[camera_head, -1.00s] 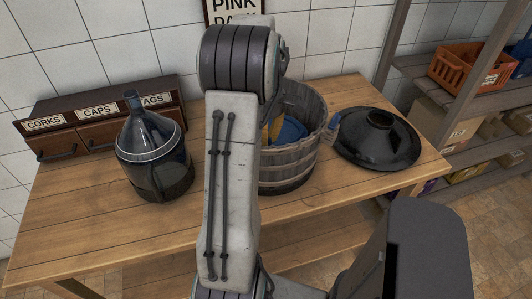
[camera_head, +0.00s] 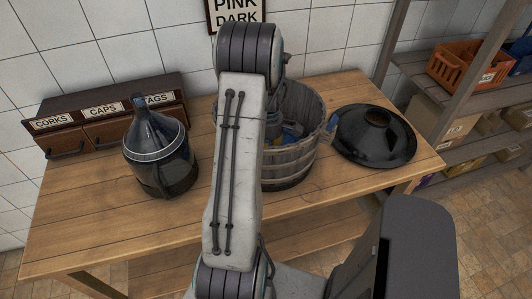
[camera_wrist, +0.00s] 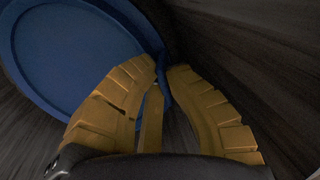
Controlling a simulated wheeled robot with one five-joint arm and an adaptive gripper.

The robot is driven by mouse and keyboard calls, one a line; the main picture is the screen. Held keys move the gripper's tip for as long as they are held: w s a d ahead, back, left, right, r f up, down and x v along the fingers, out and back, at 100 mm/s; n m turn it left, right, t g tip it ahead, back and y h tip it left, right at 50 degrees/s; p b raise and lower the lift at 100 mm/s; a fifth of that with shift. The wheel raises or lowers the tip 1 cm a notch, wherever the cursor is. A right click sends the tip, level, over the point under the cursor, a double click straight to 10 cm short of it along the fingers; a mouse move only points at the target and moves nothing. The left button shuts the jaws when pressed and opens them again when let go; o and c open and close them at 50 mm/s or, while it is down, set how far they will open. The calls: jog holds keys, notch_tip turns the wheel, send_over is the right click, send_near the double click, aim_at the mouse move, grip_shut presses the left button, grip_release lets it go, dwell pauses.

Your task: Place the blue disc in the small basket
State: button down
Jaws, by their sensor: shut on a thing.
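The blue disc (camera_wrist: 75,45) fills the upper left of the wrist view. It also shows partly in the head view (camera_head: 292,133), low inside a round grey wooden tub (camera_head: 290,170). My gripper (camera_wrist: 162,78) has two yellow ribbed fingers, closed on the near edge of the disc. The tips are inside the tub. I cannot tell whether the disc touches the tub's floor, nor whether this tub is the small basket.
A dark glass demijohn (camera_head: 157,150) stands left on the wooden table (camera_head: 110,225). A label box (camera_head: 100,125) is behind it. A black domed lid (camera_head: 375,140) lies right of the tub. A shelf with an orange crate (camera_head: 462,68) stands far right. The table front is clear.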

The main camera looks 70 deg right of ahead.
jog(key=shift+f, duration=0.15)
jog(key=c, duration=1.8)
grip_release()
jog(key=shift+f, duration=0.1)
jog(key=o, duration=0.4)
jog(key=r, duration=0.2)
jog(key=r+b, duration=0.1)
jog(key=shift+d+r, duration=0.25)
jog(key=shift+r, duration=0.05)
jog(key=shift+w+d+r+b, duration=0.1)
jog(key=shift+r+b, duration=0.3)
jog(key=shift+b, duration=0.25)
jog(key=shift+w+d+r+b, duration=0.15)
jog(key=shift+r+b, duration=0.8)
jog(key=shift+r, duration=1.05)
jog(key=shift+s+d+r+b, duration=0.15)
jog(key=shift+r+b, duration=0.75)
jog(key=shift+r, duration=1.1)
jog(key=shift+w, duration=0.1)
